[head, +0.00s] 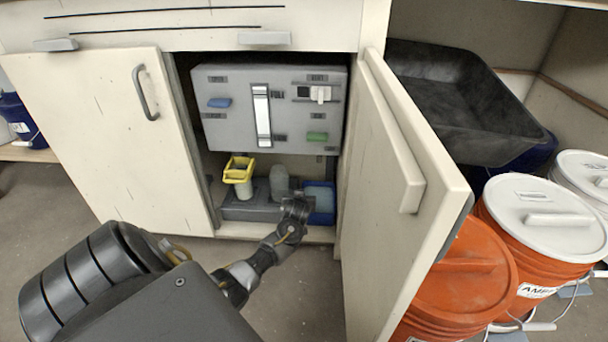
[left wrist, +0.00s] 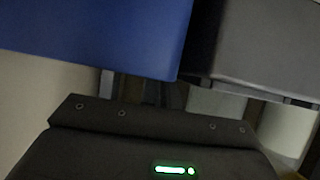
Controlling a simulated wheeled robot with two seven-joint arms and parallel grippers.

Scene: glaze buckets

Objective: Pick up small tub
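A small blue tub (head: 320,203) with a pale blue-grey inside sits at the right end of the open cabinet's floor. My left gripper (head: 298,205) is inside the cabinet opening, at the tub's left side, and overlaps it in the head view. In the left wrist view a blue wall (left wrist: 100,35), apparently the tub, fills the upper left, very close to the gripper's dark housing. The fingertips are mostly hidden behind it, so I cannot tell whether they are open or touching the tub. My right gripper is not in view.
A grey base (head: 250,210) with upright cylinders and a yellow-rimmed container (head: 239,171) stands left of the tub. A grey control panel (head: 225,80) hangs above. The open right door (head: 390,190) bounds the opening; orange buckets (head: 465,270) stand beyond it.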

